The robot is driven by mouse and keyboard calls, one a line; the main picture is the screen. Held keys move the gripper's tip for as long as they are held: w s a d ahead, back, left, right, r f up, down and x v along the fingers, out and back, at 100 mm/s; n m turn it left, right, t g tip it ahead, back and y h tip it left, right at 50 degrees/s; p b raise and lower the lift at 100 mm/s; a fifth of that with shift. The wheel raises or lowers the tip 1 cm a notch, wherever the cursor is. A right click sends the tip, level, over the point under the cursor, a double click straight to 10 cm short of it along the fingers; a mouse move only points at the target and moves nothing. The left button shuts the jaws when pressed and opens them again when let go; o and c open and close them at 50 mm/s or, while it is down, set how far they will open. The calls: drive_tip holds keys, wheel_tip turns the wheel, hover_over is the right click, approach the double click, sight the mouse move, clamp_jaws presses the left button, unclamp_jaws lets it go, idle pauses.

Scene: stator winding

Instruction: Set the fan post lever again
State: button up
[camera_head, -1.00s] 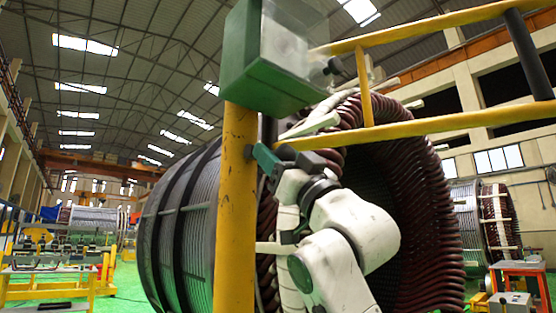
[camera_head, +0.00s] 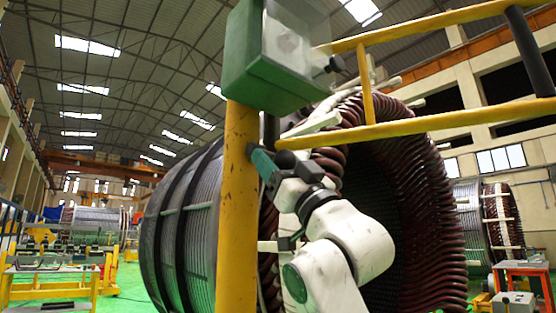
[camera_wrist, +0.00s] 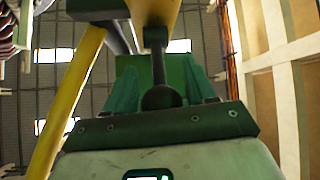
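The yellow fan post (camera_head: 237,210) stands upright left of centre in the head view. A dark lever mount sits on it beside my gripper (camera_head: 262,163), and a black ball knob (camera_head: 286,158) shows just right of the green fingers. In the wrist view, the lever's black knob (camera_wrist: 161,98) hangs on a short stem from the dark mount (camera_wrist: 155,37). My gripper (camera_wrist: 160,82) has its green fingers apart, one on each side of the knob. I cannot tell whether they touch it.
A green box (camera_head: 270,72) with a clear cover tops the post; another black knob (camera_head: 336,64) sticks out at its right. Yellow rails (camera_head: 450,122) run right from the post. The large wound stator (camera_head: 410,210) stands behind my arm.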

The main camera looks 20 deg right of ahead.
drive_tip(key=shift+o, duration=1)
drive_tip(key=shift+y, duration=0.3)
drive_tip(key=shift+r, duration=0.1)
drive_tip(key=shift+s, duration=0.15)
drive_tip(key=b+v, duration=0.2)
drive_tip(key=v, duration=0.8)
drive_tip(key=shift+s+f, duration=0.2)
drive_tip(key=shift+f, duration=0.15)
drive_tip(key=shift+d, duration=0.1)
